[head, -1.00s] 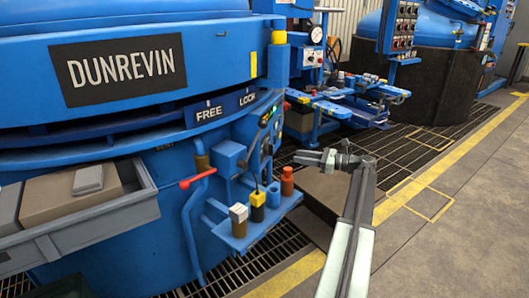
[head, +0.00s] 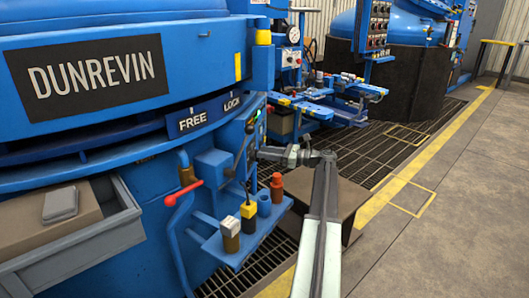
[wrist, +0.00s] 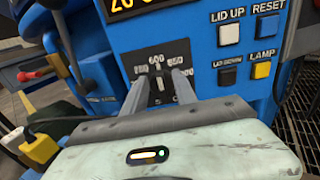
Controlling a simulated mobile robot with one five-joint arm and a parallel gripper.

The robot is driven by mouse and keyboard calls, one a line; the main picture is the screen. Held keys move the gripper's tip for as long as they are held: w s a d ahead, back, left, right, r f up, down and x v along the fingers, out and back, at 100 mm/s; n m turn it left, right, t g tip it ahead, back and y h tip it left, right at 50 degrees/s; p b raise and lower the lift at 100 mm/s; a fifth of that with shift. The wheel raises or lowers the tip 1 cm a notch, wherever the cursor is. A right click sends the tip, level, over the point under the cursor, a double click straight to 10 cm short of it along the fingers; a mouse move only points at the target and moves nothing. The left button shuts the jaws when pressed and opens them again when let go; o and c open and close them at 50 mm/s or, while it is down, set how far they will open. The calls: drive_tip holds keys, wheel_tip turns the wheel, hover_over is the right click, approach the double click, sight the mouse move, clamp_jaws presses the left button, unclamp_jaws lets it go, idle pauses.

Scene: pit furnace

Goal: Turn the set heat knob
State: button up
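The set heat knob (wrist: 159,83) is a small dark knob on the blue panel, with printed numbers around it, 600 at the top. In the wrist view my gripper (wrist: 161,80) has its two grey fingers apart, one on each side of the knob, and they look open around it. Whether the fingertips touch the panel or how deep they reach, I cannot tell. In the head view my gripper (head: 262,153) is at the side of the blue furnace control panel, and the knob is hidden.
A lit display (wrist: 135,5) is above. A lever (head: 240,160) and a tool shelf (head: 240,240) are left of my arm.

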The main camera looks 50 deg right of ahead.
drive_tip(key=shift+w+a, duration=0.25)
drive_tip(key=shift+w, duration=0.15)
drive_tip(key=shift+c, duration=0.3)
